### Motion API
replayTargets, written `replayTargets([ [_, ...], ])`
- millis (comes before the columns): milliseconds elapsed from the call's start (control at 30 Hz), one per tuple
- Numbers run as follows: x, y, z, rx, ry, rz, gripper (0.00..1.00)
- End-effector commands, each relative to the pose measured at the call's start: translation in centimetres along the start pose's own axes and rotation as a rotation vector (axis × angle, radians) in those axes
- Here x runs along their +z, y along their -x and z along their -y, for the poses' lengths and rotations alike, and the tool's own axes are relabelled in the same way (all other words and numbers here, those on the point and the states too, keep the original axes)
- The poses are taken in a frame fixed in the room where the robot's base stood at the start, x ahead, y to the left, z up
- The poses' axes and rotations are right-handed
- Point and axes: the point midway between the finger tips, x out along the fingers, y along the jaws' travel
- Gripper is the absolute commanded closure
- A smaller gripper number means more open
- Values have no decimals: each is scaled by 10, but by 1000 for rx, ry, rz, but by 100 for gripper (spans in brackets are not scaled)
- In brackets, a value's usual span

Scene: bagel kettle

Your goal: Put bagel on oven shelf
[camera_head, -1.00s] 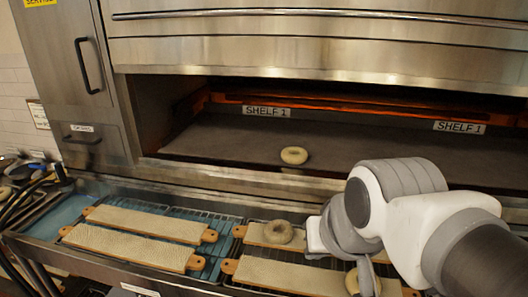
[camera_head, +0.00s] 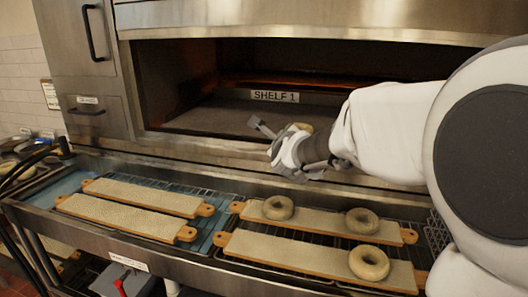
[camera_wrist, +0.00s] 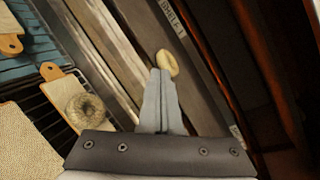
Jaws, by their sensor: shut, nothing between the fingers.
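One pale bagel (camera_head: 303,127) lies on the oven shelf (camera_head: 205,120), partly hidden behind my gripper in the head view. The same bagel (camera_wrist: 167,63) shows just beyond my fingertips in the wrist view. My gripper (camera_head: 260,126) is in front of the oven opening. Its fingers (camera_wrist: 160,72) are together and empty in the wrist view. Three other bagels sit on the right-hand boards: two on the rear board (camera_head: 320,222), at its left (camera_head: 278,207) and right (camera_head: 362,221), and one (camera_head: 369,263) on the front board (camera_head: 290,256).
Two empty boards (camera_head: 130,216) lie on the rack at left. The metal oven front edge (camera_head: 180,147) runs below the opening. The oven door (camera_head: 290,18) is above it. The shelf's left part is clear; my arm hides its right part.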

Motion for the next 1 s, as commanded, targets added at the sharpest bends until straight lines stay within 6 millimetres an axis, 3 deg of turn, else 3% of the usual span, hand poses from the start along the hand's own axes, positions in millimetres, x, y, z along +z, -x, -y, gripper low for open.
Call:
replayTargets([
  [33, -16, -21, -17, -44, -124, -3, 100],
  [200, -45, -64, -32, -216, -521, 22, 100],
  [400, -68, -85, -42, -343, -786, 64, 100],
  [667, -72, -100, -36, -374, -844, 77, 100],
  [1000, -76, -156, -15, -372, -841, 77, 100],
])
